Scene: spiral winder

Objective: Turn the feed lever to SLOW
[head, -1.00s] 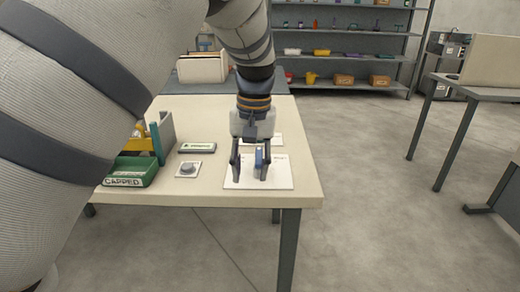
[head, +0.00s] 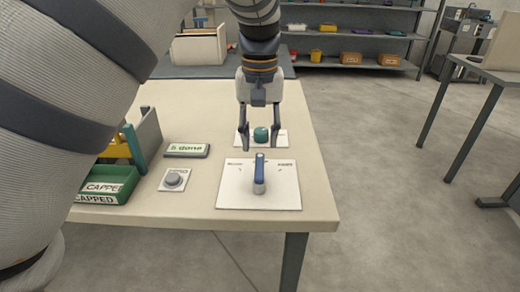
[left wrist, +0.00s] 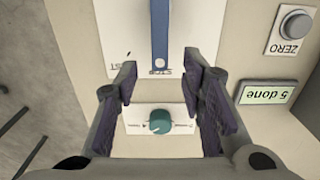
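A blue lever (head: 259,175) stands on a white plate (head: 285,192) near the table's front edge. It also shows in the left wrist view (left wrist: 160,32), lined up with the middle label, which I cannot read surely. A label to its left there ends in "ST". Behind it, a teal knob (head: 261,134) sits on a smaller white plate; it shows in the left wrist view (left wrist: 160,121) too. My left gripper (head: 260,148) is open and empty, its fingers apart above the area between lever and knob, clear of the lever. My right gripper is out of view.
A display (head: 187,150) reads "5 done". A grey button (head: 173,179), labelled ZERO in the left wrist view, sits left of the lever plate. A green CAPPED tray (head: 107,184) stands further left. The tabletop (head: 300,130) is bare on the right.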

